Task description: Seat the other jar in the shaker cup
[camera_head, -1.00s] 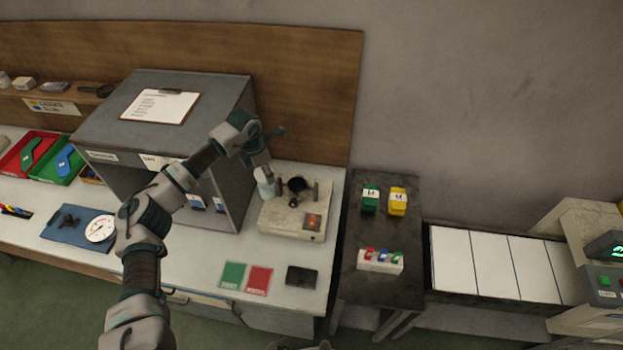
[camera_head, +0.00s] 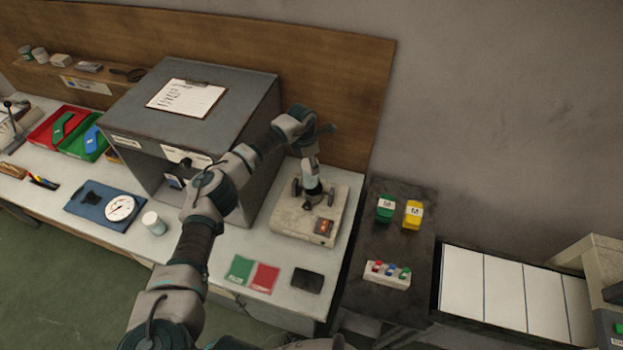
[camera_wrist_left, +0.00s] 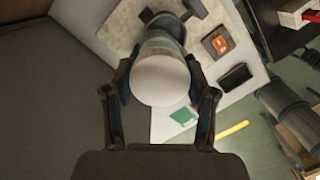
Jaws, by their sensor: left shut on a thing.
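My left gripper (camera_head: 310,164) is shut on a white-lidded jar (camera_wrist_left: 160,82), with one finger on each side of it in the left wrist view. The jar is above or partly in the dark shaker cup (camera_head: 312,196); I cannot tell how deep it is. The cup is on the beige shaker (camera_head: 289,225), with dark clamp arms around it. The shaker has an orange-lit switch (camera_head: 324,227). Another white-lidded jar (camera_head: 153,223) stands upright on the bench, left of my arm. My right gripper is not in view.
A grey cabinet (camera_head: 200,90) with a clipboard stands behind and left of my arm. Green and red cards (camera_head: 252,274) and a black pad (camera_head: 307,281) lie in front of the shaker. A dark side table (camera_head: 395,255) holds green and yellow blocks.

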